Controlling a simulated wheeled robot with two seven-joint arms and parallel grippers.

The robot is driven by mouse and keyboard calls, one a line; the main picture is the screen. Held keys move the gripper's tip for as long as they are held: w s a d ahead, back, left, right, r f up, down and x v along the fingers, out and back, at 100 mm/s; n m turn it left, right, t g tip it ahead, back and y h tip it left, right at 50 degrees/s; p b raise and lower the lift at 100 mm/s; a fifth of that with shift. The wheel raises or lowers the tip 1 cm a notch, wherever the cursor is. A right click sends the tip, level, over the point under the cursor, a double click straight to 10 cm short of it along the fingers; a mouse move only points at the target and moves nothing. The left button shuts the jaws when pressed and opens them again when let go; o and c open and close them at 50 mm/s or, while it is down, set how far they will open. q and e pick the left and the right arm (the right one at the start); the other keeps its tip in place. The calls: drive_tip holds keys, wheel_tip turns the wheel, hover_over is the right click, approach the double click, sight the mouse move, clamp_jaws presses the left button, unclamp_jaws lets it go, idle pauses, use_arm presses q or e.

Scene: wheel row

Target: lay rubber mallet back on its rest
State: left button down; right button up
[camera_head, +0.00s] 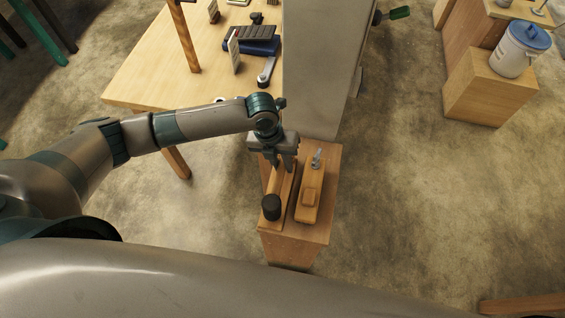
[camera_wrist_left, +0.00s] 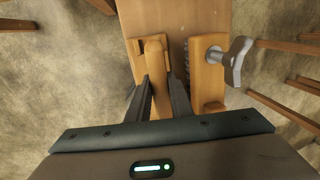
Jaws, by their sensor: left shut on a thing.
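The rubber mallet (camera_head: 271,207) has a black head and a light wooden handle. Its head points towards me in the head view. My left gripper (camera_head: 279,166) points down and is shut on the handle; the handle also shows between the fingers in the left wrist view (camera_wrist_left: 155,75). The mallet is over or on an orange-brown wooden rest (camera_head: 288,197) on the left of a small wooden stand (camera_head: 296,240). I cannot tell whether the handle touches the rest. My right gripper is not in view.
A second wooden piece (camera_head: 308,203) with a metal wing-shaped part (camera_wrist_left: 235,62) lies close to the right on the stand. A grey panel (camera_head: 320,70) rises behind. A table (camera_head: 140,80) with tools stands at the back left.

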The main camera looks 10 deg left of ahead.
use_arm(q)
drive_tip(key=shift+f+b, duration=0.3)
drive_tip(key=shift+f, duration=0.65)
drive_tip(key=c, duration=1.5)
unclamp_jaws()
drive_tip(key=shift+r, duration=0.1)
drive_tip(key=p+v, duration=0.2)
drive_tip(key=shift+r, duration=0.3)
drive_tip(key=shift+p+v, duration=2.05)
drive_tip(key=shift+v, duration=0.6)
